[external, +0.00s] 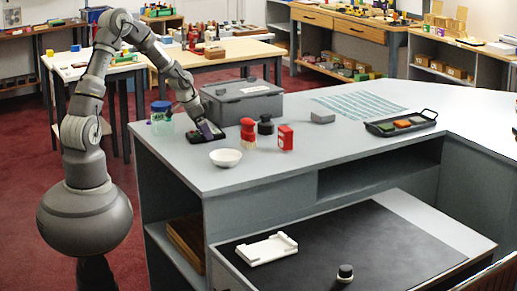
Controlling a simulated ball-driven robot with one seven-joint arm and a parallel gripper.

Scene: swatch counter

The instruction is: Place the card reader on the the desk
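My gripper (200,122) reaches down at the left end of the grey counter, in front of a grey lidded box. A small dark, purplish block (209,129), possibly the card reader, is right at the fingertips, over a flat black tray or pad (196,138). The fingers are too small to show whether they are shut on it. The lower desk (424,222) at the front has a black mat (345,237), a white tray-like holder (267,248) and a black round-topped object with a white band (345,273).
The grey box (242,103) stands close behind my gripper. A black tray (401,123) sits farther right. Much of the mat is clear.

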